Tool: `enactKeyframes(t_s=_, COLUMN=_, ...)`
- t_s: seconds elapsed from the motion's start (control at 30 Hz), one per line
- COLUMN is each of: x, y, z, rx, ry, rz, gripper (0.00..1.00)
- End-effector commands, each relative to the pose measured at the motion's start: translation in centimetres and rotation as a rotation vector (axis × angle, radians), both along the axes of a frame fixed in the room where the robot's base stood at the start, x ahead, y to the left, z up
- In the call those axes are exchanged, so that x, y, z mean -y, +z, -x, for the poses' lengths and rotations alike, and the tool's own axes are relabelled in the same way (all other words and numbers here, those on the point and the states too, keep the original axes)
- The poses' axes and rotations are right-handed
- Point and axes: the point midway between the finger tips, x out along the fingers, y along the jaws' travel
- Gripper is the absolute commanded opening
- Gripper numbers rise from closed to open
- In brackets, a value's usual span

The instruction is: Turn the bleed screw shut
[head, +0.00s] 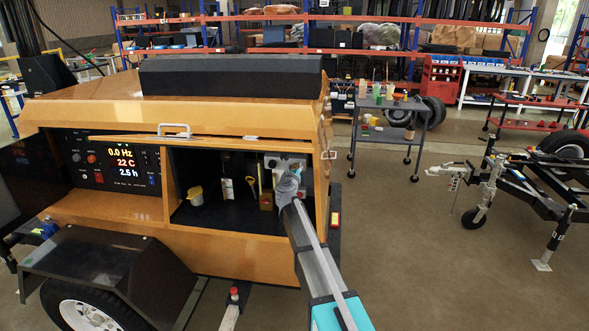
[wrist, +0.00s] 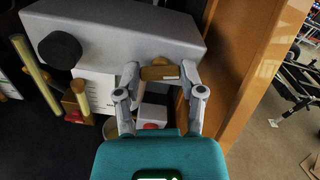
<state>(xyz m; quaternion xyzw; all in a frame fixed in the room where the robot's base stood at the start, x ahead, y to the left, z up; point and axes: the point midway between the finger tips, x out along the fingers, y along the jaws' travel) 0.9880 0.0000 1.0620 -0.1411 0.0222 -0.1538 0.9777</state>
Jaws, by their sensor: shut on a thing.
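The bleed screw (wrist: 160,73) shows in the wrist view as a brass-coloured bar on the front edge of a grey block (wrist: 118,30). My gripper (wrist: 159,76) has a fingertip at each end of the bar and is shut on it. In the head view my gripper (head: 290,178) reaches into the right side of the open bay of the orange light tower (head: 240,238). There my arm hides the screw. I cannot tell from the frames how far the screw is turned.
A black round knob (wrist: 60,50), a brass tube (wrist: 36,75) and a white label (wrist: 94,92) are left of my gripper. The orange bay wall (wrist: 250,75) stands close on the right. A lit control panel (head: 112,160) is left of the bay. Open floor lies right of the tower.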

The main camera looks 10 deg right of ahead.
Motion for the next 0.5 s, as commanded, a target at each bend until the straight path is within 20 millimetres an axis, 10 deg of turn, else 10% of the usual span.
enactKeyframes(t_s=0.5, x=-0.2, y=-0.12, z=-0.08, rx=-0.149, ry=0.002, rz=0.463, gripper=0.04)
